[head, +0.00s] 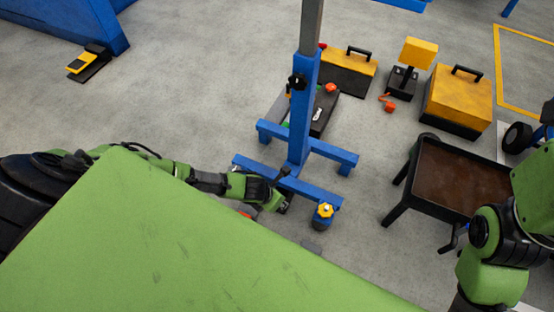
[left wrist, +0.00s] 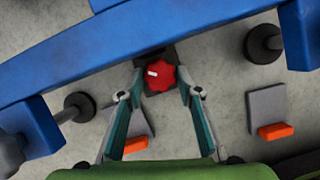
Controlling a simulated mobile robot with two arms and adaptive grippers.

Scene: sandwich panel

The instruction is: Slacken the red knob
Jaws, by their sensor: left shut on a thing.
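The red knob (left wrist: 161,77), lobed with a white mark, sits on a dark mount beside a blue beam of the stand. In the left wrist view my left gripper (left wrist: 162,92) has its two fingertips on either side of it, shut on the knob. In the head view my left gripper (head: 283,205) is low at the front beam of the blue stand (head: 300,125), and the red knob is hidden there. My right arm shows at the right edge, but its gripper is out of view.
A yellow knob (head: 325,210) sits at the right end of the stand's front beam. Orange-and-grey pedals (left wrist: 274,131) lie on the floor near the gripper. A brown-topped table (head: 465,173) and yellow toolboxes (head: 458,97) stand right.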

